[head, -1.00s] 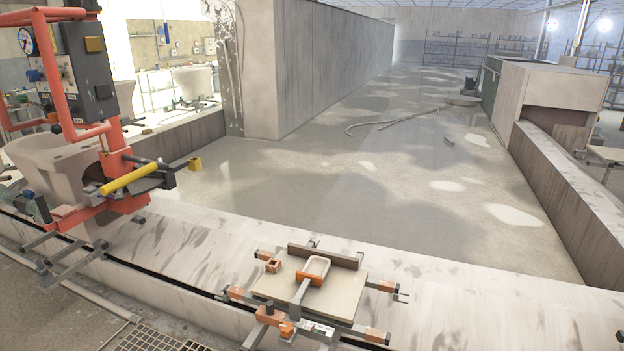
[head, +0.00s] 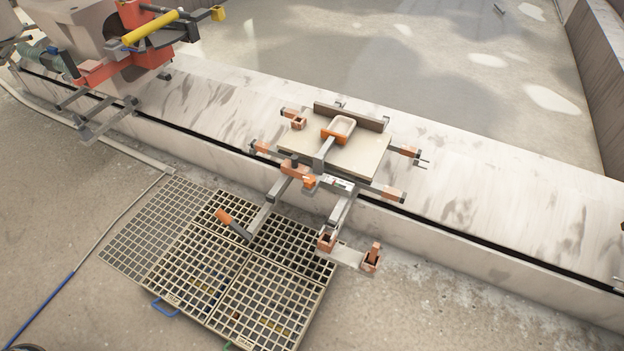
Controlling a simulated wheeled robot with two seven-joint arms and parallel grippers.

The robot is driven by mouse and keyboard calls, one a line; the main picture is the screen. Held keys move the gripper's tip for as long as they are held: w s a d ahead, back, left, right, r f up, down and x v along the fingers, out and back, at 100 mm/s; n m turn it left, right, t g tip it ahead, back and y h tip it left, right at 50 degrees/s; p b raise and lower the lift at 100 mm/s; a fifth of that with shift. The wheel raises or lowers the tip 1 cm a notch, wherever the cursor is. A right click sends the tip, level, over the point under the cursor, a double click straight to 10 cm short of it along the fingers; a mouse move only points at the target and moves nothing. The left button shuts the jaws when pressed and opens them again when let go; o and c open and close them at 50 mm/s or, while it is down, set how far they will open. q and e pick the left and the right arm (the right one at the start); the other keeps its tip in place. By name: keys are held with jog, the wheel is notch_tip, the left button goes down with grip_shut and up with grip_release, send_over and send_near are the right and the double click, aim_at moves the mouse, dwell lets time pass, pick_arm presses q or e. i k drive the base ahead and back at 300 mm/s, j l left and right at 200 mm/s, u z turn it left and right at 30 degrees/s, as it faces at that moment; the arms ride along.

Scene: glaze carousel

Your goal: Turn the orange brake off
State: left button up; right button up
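A wheeled-looking carriage with a square beige plate (head: 365,150) sits on the pale curb. A grey lever with an orange grip (head: 226,218) sticks out from its front, slanting down to the left over the floor grating. This looks like the orange brake, though its on or off setting cannot be told. Neither of my grippers is in view, so nothing is seen touching the lever.
Floor grating (head: 150,285) lies below the lever, with a blue handle (head: 163,306) at its edge. A blue-and-grey hose (head: 60,288) runs at left. An orange-red machine with a yellow bar (head: 150,27) stands at upper left. Concrete floor at lower right is clear.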

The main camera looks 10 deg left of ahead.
aim_at(221, 216)
jog(key=u, duration=0.95)
jog(key=k+l+z, duration=0.1)
jog(key=l+z, duration=0.1)
jog(key=l, duration=0.2)
jog(key=k, duration=0.05)
